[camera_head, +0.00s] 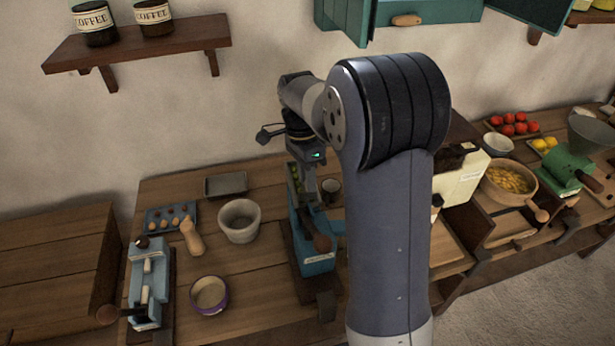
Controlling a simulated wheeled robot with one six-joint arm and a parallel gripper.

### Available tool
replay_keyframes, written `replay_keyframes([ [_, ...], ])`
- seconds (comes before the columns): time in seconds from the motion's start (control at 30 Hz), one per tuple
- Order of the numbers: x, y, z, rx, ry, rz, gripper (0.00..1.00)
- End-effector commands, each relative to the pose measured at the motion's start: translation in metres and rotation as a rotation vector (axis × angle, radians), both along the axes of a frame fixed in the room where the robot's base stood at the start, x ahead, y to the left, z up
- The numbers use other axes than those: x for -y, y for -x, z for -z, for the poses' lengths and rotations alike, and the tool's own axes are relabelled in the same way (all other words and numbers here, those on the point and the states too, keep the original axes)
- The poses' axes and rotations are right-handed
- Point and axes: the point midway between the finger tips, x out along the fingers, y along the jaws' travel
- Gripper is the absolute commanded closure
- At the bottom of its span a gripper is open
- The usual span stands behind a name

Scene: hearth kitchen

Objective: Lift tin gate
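My gripper (312,188) points down over a blue tin device (318,262) on a dark wooden base, at the middle of the counter. The device has a pale label, a brown knob and a green-lined upper part. My arm hides its right side. The gripper's fingers overlap the device's upper part, and I cannot tell whether they touch it or are open. A second blue device (147,290) with a pale bar and a dark handle stands at the front left. I cannot make out for sure which part is the gate.
A stone mortar (239,221), a wooden pestle (192,238), a purple-rimmed bowl (209,296), a grey tray (226,184) and a small cup (331,187) stand near the device. A cream box (457,178) and a wooden bowl (508,184) are to the right.

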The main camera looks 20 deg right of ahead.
Motion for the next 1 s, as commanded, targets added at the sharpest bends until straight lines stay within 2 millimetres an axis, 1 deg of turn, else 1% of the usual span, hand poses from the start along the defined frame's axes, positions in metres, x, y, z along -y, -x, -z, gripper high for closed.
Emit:
replay_keyframes([
  [0.03,0.000,0.000,0.000,0.000,0.000,0.000,0.74],
  [0.2,0.000,0.000,0.000,0.000,0.000,0.000,0.60],
  [0.23,0.000,0.000,0.000,0.000,0.000,0.000,0.59],
  [0.47,0.000,0.000,0.000,0.000,0.000,0.000,0.59],
  [0.57,0.000,-0.002,-0.006,0.001,0.000,0.000,0.59],
  [0.67,-0.001,-0.005,-0.020,0.005,0.000,0.000,0.59],
  [0.9,-0.003,-0.014,-0.068,0.003,0.000,0.000,0.59],
  [1.0,-0.003,-0.017,-0.084,0.002,0.000,0.000,0.59],
])
